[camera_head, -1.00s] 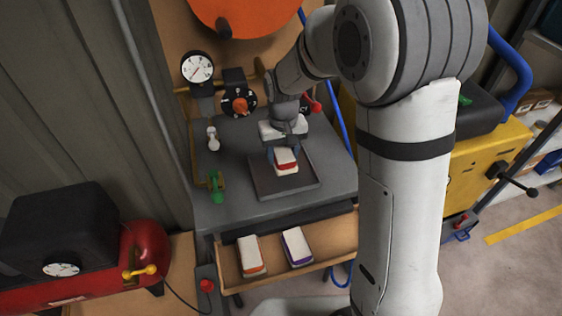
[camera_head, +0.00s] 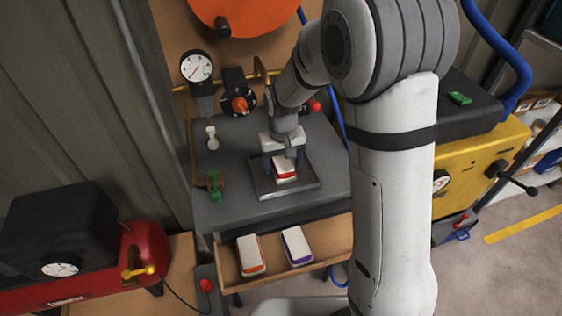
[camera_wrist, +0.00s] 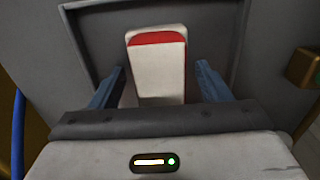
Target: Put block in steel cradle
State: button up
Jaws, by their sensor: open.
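The block, white with a red band (camera_head: 285,172), lies in the shallow grey steel cradle (camera_head: 308,188) on the grey bench top. In the wrist view the block (camera_wrist: 158,78) lies between the two blue fingers of my gripper (camera_wrist: 160,84), with a gap on each side. The cradle's floor and rim (camera_wrist: 222,45) show around it. In the head view my open gripper (camera_head: 284,160) is just above and behind the block, and its fingers partly hide it.
An open wooden drawer (camera_head: 330,236) below the bench holds an orange-banded block (camera_head: 250,254) and a purple-banded block (camera_head: 297,245). A green-handled valve (camera_head: 214,184) and a white-topped fitting (camera_head: 212,138) stand left of the cradle. A gauge (camera_head: 196,67) and dial (camera_head: 239,103) are behind.

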aim_at(282, 161)
jog(key=shift+r, duration=0.1)
notch_tip(282, 161, up, 12)
jog(key=s+d+r+m+t, duration=0.1)
jog(key=s+d, duration=0.6)
jog(key=s, duration=0.2)
jog(key=s+d+r+m+t, duration=0.1)
jog(key=s+d+r+m, duration=0.1)
jog(key=s+d, duration=0.5)
jog(key=s+p, duration=0.1)
jog(key=s, duration=0.2)
jog(key=shift+s+d+r, duration=0.1)
notch_tip(282, 161, up, 3)
jog(key=p, duration=0.2)
jog(key=shift+t+p, duration=0.3)
jog(key=shift+p, duration=0.05)
